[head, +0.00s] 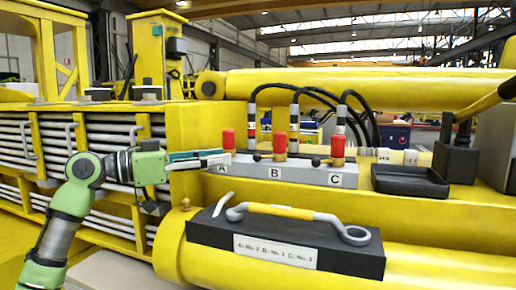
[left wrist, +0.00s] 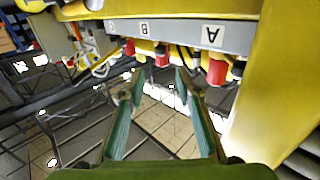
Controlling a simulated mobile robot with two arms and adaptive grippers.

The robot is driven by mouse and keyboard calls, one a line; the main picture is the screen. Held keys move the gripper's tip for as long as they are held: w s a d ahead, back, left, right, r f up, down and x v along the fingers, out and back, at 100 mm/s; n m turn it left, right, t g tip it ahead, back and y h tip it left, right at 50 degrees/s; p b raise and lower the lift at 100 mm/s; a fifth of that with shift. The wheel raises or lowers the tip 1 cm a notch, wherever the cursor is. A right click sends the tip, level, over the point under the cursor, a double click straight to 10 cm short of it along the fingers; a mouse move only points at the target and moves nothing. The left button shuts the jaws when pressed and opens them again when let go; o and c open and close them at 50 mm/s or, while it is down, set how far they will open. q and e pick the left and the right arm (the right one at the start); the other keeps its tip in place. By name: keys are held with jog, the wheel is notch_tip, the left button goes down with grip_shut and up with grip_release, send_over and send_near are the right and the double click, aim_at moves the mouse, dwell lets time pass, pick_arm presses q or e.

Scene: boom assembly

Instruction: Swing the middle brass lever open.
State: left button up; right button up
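A grey valve block (head: 300,171) carries three red-capped brass valves labelled A, B and C. The middle valve B (head: 280,146) has a short brass lever (head: 266,157) pointing left, ending in a dark knob. Valve C (head: 337,152) has a similar lever. Valve A (head: 227,140) is partly hidden behind my gripper. My left gripper (head: 228,158) is level with the block, in front of A and left of B, touching no lever that I can see. In the left wrist view the gripper (left wrist: 159,84) is open and empty; the block (left wrist: 178,36) appears upside down. My right gripper is not in view.
Black hoses (head: 310,92) rise behind the valves. A black tray (head: 410,181) lies to the right. In front, a black box (head: 215,232) bears a yellow-handled wrench (head: 280,211) and a label (head: 275,252). A yellow post (head: 195,130) stands behind my left wrist.

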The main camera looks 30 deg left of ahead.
aim_at(257, 154)
pick_arm(q)
jog(key=p+x, duration=0.4)
jog(key=x, duration=0.6)
jog(key=shift+w, duration=0.3)
jog(key=shift+w+f, duration=0.1)
jog(key=shift+p, duration=0.3)
grip_shut()
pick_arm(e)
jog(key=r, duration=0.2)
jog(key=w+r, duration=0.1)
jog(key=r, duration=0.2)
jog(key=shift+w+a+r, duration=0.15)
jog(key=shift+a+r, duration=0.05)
